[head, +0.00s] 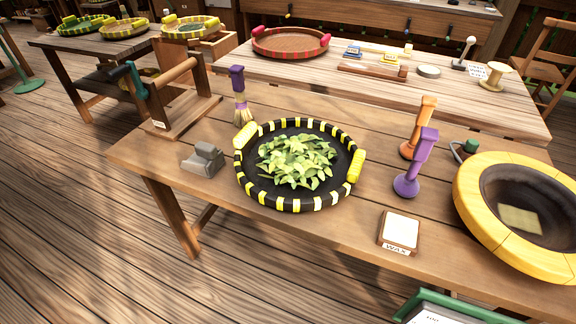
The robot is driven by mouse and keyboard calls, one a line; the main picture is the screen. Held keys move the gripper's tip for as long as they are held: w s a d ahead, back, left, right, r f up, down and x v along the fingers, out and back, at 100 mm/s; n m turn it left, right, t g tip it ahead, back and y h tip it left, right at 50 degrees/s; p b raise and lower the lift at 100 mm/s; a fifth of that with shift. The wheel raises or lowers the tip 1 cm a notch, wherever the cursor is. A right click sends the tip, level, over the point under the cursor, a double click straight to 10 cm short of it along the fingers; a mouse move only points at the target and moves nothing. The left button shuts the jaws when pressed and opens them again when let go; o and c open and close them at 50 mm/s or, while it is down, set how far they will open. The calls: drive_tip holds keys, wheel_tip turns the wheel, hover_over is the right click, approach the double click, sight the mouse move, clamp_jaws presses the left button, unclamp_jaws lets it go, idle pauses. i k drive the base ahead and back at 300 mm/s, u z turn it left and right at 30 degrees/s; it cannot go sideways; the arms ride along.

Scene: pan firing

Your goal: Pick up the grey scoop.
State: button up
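The grey scoop (203,160) lies on the wooden table (160,148) near its left front edge, in the head view. My gripper is not in view.
A purple-handled brush (239,97) stands behind the pan. A wooden stand (178,120) is behind the scoop. Orange (421,127) and purple (416,163) tools, a wax block (401,231) and a yellow-rimmed bowl (484,228) are to the right.

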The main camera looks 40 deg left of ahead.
sight(200, 154)
drive_tip(key=u, duration=1.65)
drive_tip(key=i, duration=0.3)
drive_tip(key=z, duration=0.25)
